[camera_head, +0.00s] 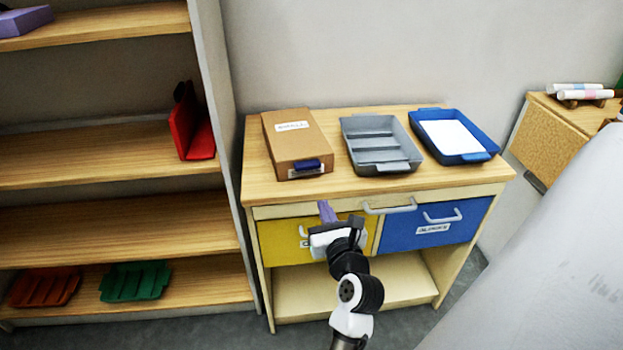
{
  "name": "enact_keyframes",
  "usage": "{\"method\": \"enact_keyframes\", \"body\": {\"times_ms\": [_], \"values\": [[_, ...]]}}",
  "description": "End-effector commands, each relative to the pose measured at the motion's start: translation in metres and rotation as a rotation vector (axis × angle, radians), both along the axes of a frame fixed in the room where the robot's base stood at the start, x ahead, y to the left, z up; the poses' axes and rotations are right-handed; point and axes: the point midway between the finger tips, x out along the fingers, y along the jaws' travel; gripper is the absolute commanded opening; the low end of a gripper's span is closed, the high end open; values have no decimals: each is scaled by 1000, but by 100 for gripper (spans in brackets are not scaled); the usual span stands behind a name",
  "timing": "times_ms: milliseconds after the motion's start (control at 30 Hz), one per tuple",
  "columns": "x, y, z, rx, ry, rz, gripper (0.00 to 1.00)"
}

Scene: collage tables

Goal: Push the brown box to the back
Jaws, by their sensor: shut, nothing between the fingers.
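The brown box (296,148) lies flat on the left part of the wooden cabinet top (340,187). It has a white label on top and a dark blue piece with a small label at its front end. My gripper (326,206) is shut and empty. In the picture it shows just below the front edge of the top, in front of the drawers and a little right of the box's front end. It appears apart from the box.
A grey divided tray (395,168) stands right of the box, with a blue tray (487,148) holding a white sheet beyond it. Yellow (278,243) and blue (400,238) drawers sit below. A shelf unit (225,130) stands close on the left.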

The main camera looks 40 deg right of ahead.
Motion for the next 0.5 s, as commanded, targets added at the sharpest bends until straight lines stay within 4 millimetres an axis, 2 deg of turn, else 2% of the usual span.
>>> {"method": "enact_keyframes", "body": {"times_ms": [300, 500], "values": [[61, -26, 4, 1, -1, 2, 0], [95, -42, 3, 0, 1, 1, 0]]}}
